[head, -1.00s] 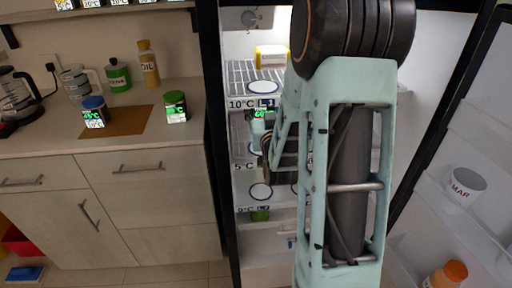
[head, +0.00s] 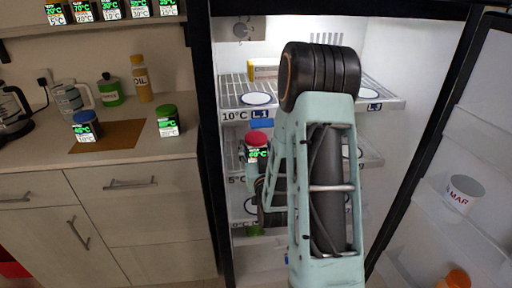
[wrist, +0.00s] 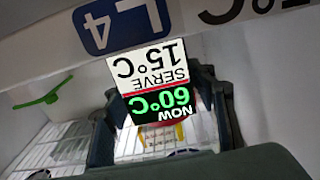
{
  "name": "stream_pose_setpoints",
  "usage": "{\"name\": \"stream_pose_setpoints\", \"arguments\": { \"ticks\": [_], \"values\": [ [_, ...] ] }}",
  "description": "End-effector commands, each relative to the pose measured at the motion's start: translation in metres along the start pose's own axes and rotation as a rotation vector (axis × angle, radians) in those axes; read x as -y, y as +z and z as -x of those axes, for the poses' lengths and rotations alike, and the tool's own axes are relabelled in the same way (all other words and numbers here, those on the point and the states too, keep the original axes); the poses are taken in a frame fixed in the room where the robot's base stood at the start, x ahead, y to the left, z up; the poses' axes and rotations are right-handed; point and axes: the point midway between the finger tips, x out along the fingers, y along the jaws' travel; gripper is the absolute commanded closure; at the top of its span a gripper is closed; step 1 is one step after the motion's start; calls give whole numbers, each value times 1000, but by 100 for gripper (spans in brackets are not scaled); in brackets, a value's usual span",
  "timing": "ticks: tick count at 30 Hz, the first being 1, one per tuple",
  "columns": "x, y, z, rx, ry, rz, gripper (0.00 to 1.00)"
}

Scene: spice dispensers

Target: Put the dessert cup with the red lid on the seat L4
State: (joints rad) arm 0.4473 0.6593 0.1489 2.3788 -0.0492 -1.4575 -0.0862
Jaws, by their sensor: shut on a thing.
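The dessert cup with the red lid (head: 257,138) shows in the head view at the fridge's left side, just below the L1 label. Its tag reads 60°C. In the wrist view its tag (wrist: 150,80) reads now 60°C, serve 15°C, upside down. My gripper (wrist: 165,125) is shut on the cup, with a dark finger on each side; in the head view my arm hides most of it. An L4 label (wrist: 110,22) on a shelf edge is at the top of the wrist view. I cannot make out seat L4 itself in the head view.
The open door on the right holds a white cup (head: 465,193). The counter (head: 120,160) at left carries a blue-lidded and a green-lidded cup.

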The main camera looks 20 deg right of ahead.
Motion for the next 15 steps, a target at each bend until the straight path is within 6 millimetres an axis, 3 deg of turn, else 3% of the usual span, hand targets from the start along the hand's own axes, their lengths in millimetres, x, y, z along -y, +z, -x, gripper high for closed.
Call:
{"name": "stream_pose_setpoints", "arguments": {
  "ticks": [7, 8, 12, 15],
  "values": [
    [0, 2, 0, -3, 0, 1, 80],
    [0, 3, 0, -1, 0, 1, 47],
    [0, 2, 0, 0, 0, 1, 32],
    [0, 2, 0, 0, 0, 1, 31]
  ]
}}
